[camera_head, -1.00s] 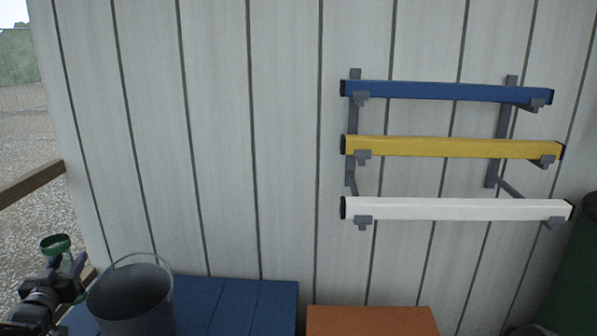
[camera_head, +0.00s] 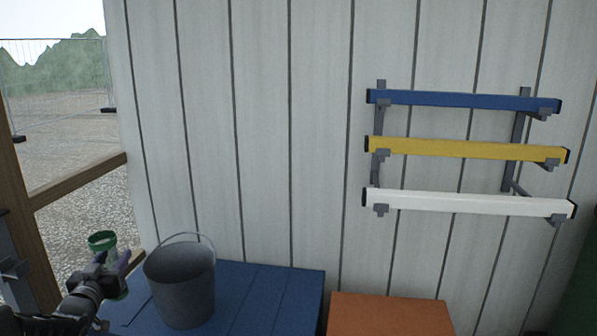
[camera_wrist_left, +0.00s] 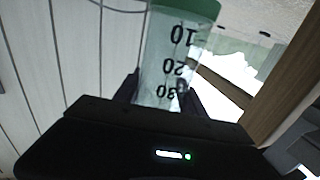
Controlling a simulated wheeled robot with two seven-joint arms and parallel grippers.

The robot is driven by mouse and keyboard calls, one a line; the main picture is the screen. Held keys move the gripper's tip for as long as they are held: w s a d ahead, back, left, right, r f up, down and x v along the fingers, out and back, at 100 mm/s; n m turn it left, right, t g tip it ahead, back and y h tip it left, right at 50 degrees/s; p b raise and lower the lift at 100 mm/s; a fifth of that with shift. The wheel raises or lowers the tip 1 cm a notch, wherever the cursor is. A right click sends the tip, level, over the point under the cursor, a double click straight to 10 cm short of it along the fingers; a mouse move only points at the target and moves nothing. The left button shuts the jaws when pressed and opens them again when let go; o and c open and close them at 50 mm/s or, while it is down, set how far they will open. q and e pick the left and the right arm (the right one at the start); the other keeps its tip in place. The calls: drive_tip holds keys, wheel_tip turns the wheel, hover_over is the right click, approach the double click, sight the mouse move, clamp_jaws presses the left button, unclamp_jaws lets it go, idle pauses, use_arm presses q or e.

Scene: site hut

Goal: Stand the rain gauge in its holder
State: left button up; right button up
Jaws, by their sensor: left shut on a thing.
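The rain gauge is a clear tube with a green rim (camera_head: 102,241). My left gripper (camera_head: 116,264) is shut around the tube and holds it upright at the lower left of the head view, left of the bucket. In the left wrist view the gauge (camera_wrist_left: 172,50) shows black marks 10, 20 and 30, upside down, between the fingers. A grey metal bracket (camera_head: 10,268) is on the wooden post at the left edge, partly cut off; I cannot tell whether it is the holder. My right gripper is not in view.
A grey bucket (camera_head: 180,285) stands on a blue chest or bench top (camera_head: 255,295). An orange-brown box top (camera_head: 390,315) is to its right. A wall rack holds blue, yellow and white bars (camera_head: 465,150). A wooden post (camera_head: 20,200) and rail (camera_head: 80,182) border the open left side.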

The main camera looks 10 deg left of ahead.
use_arm(q)
drive_tip(key=d+f+m+h+p, duration=0.1)
drive_tip(key=d+f+h+p, duration=0.1)
drive_tip(key=d, duration=1.8)
drive_tip(key=d+f+m+h+p, duration=0.2)
drive_tip(key=d+p, duration=0.3)
drive_tip(key=d, duration=1.5)
drive_tip(key=shift+s+t+h, duration=0.4)
drive_tip(key=shift+s+h, duration=0.05)
drive_tip(key=shift+h, duration=0.15)
drive_tip(key=shift+d+f, duration=0.1)
drive_tip(key=shift+d, duration=0.1)
